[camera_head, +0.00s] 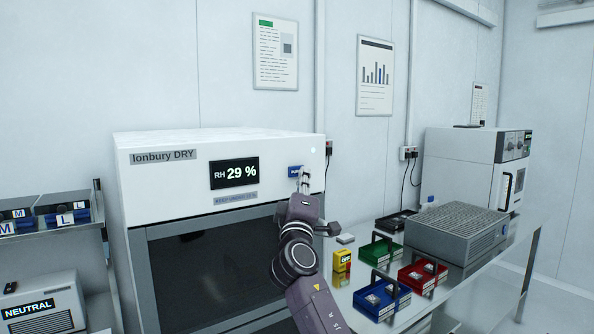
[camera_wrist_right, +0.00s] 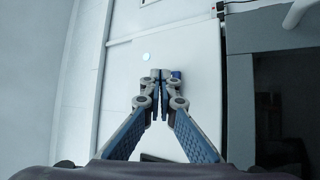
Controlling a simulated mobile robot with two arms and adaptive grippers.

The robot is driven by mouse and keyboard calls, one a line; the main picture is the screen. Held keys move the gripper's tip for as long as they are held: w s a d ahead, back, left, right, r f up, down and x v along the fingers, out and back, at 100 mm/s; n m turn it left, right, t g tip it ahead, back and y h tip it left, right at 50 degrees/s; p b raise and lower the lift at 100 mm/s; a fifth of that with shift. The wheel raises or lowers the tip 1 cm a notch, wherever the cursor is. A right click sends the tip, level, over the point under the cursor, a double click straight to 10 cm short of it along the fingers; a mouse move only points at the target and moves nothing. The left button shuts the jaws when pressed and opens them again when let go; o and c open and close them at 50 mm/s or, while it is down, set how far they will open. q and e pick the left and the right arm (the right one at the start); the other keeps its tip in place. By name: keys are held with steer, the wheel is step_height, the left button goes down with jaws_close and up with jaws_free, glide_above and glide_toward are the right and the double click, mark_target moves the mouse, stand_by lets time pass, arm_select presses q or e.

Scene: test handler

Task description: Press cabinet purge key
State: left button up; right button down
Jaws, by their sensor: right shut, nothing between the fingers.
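The white dry cabinet (camera_head: 240,145) reads "Ionbury DRY" and has a display (camera_head: 234,173) showing RH 29 %. The blue purge key (camera_head: 294,170) is on its front panel, right of the display. My right gripper (camera_head: 304,177) is shut and empty, its fingertips at the right side of the key and partly covering it. In the right wrist view the shut fingertips (camera_wrist_right: 160,74) are over the white panel, with a bit of the blue key (camera_wrist_right: 176,74) beside them. I cannot tell whether they touch it. My left gripper is not in view.
A round white spot (camera_head: 313,150) is on the panel above the key. The cabinet's dark door (camera_head: 180,270) is below. A metal table (camera_head: 440,300) at right carries green (camera_head: 381,249), red (camera_head: 422,275) and blue (camera_head: 382,298) trays, a yellow box (camera_head: 342,261) and a grey vented unit (camera_head: 458,233).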

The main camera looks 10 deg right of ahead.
steer(key=shift+s, duration=0.1)
steer(key=s+p, duration=0.1)
steer(key=s+d+p, duration=0.1)
steer(key=s, duration=0.1)
steer(key=s+p, duration=0.1)
steer(key=shift+s+d, duration=0.3)
steer(key=shift+d, duration=0.1)
stand_by(0.6)
